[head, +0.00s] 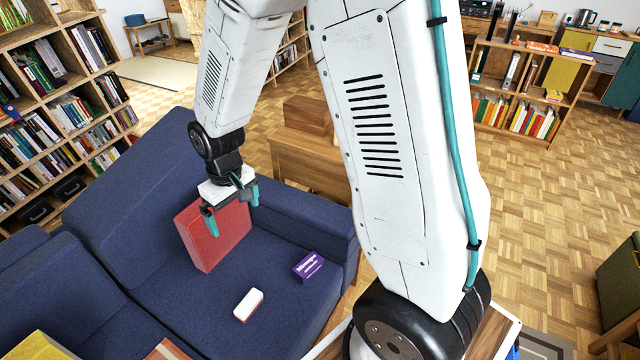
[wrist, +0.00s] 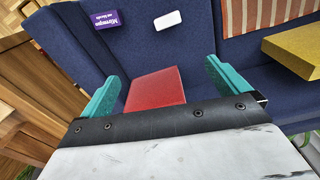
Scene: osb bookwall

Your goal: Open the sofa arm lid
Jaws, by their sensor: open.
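The blue sofa's arm (head: 300,220) runs along the right side of the seat in the head view. It also shows at the left of the wrist view (wrist: 62,65). I cannot make out a separate lid or its seam on it. My gripper (head: 232,208) is open above the sofa seat, left of that arm. A red box-like block (head: 215,237) stands on the seat just below my gripper. In the wrist view the red block (wrist: 155,88) appears between the two teal fingers, partly hidden by the gripper body. I cannot tell whether the fingers touch it.
A purple box (head: 308,266) and a white, red-edged block (head: 248,304) lie on the seat. A yellow item (head: 38,346) and a striped cushion (head: 167,350) are at the bottom left. A wooden cabinet (head: 305,160) stands beyond the sofa arm. Bookshelves (head: 60,105) line the left.

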